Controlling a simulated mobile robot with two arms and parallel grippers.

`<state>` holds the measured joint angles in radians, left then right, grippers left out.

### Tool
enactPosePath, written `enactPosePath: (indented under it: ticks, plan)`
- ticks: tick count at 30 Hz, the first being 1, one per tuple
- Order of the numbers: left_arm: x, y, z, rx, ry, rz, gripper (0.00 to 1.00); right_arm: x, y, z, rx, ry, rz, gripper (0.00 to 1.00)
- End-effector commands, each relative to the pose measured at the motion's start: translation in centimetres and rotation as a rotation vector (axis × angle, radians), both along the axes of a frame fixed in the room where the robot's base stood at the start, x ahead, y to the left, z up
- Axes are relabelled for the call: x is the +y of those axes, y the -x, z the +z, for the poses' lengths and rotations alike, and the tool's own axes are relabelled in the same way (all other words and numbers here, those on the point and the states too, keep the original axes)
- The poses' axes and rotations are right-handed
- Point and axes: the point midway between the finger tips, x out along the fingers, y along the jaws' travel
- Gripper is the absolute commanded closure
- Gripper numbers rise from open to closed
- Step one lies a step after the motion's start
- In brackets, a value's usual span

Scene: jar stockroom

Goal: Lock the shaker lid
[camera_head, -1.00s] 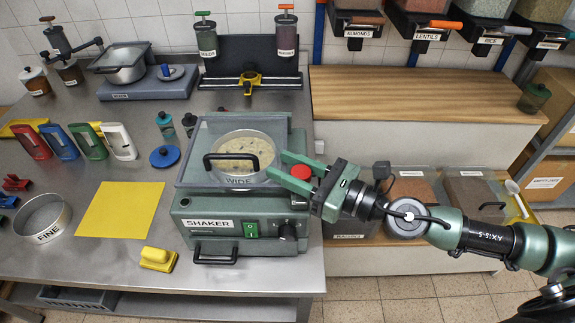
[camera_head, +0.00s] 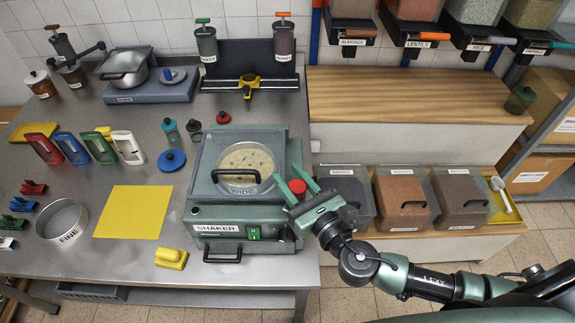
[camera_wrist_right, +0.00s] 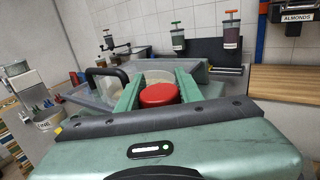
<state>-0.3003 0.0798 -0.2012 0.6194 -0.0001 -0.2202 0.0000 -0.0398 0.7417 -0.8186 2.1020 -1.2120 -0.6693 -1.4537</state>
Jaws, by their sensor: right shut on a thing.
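The green shaker (camera_head: 222,228) stands on the steel bench, with a clear lid (camera_head: 208,172) on top. The lid lies over a round sieve marked WIDE (camera_head: 237,190) with pale contents, and its black handle is at the front. A red knob (camera_head: 298,187) sits at the shaker's right side. My right gripper (camera_head: 293,184) is shut on the red knob, its green fingers on either side of it. In the right wrist view the red knob (camera_wrist_right: 159,95) shows between the two fingers, with the lid's handle to the left. My left gripper is not in view.
A yellow mat (camera_head: 132,212), the FINE sieve (camera_head: 62,222) and a yellow block (camera_head: 171,258) lie left of the shaker. Lidded bins (camera_head: 402,200) stand to the right, below a wooden shelf (camera_head: 400,95).

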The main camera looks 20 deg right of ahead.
Motion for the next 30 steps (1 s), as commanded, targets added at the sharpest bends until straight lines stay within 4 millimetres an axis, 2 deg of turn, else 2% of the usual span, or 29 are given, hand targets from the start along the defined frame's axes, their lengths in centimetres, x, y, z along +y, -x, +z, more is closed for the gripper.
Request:
enactPosePath:
  ticks: [1, 10, 30]
  plan:
    - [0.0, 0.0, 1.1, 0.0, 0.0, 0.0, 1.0, 0.0, 0.0, 0.5, 0.002, -0.007, -0.049, 1.0]
    - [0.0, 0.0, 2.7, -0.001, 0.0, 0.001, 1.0, -0.8, -0.1, 0.3, 0.001, -0.006, -0.335, 1.0]
    - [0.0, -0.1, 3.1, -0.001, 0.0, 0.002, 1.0, -2.4, 0.3, 0.1, -0.003, -0.001, -0.918, 1.0]
